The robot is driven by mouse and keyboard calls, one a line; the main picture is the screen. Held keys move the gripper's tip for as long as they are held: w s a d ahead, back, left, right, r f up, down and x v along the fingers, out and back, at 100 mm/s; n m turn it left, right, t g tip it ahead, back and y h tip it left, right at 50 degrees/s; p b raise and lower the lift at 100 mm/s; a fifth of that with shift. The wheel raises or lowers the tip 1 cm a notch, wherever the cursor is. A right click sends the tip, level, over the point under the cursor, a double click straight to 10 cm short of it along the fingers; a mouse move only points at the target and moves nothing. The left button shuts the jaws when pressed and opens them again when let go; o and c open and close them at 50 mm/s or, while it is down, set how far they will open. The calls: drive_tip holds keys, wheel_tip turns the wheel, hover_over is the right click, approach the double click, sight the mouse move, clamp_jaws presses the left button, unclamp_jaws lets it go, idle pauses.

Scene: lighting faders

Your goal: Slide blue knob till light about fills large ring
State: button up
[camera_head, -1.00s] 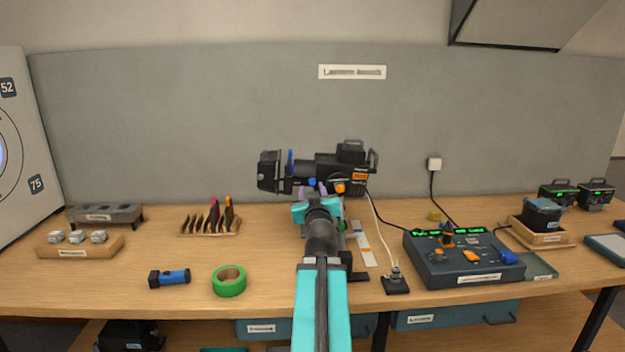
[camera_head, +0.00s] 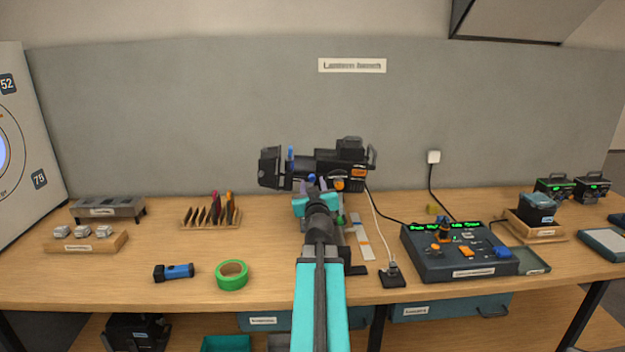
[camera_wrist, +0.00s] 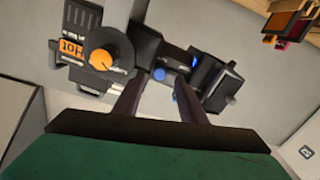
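A black spotlight (camera_head: 325,166) stands at the back middle of the bench. In the wrist view its round blue knob (camera_wrist: 158,74) sits between the tips of my gripper (camera_wrist: 157,82), beside an orange knob (camera_wrist: 101,60). My gripper's two dark fingers are apart, with small gaps visible beside the blue knob. In the head view my gripper (camera_head: 317,184) reaches the spotlight's underside and mostly hides the blue knob. A white target board (camera_head: 35,120) is cut off at the left edge. Part of a pale blue light patch (camera_head: 3,155) shows inside its ring line (camera_head: 21,140), with a gap between.
A control desk (camera_head: 455,262) with a blue knob (camera_head: 502,252) stands at right. A green tape roll (camera_head: 232,275), a torch (camera_head: 174,272) and a slotted rack (camera_head: 210,217) lie at left. A cable runs down to a small black box (camera_head: 392,275).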

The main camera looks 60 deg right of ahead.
sight(312, 179)
drive_tip(key=shift+x, duration=1.6)
drive_tip(key=shift+c, duration=0.3)
clamp_jaws()
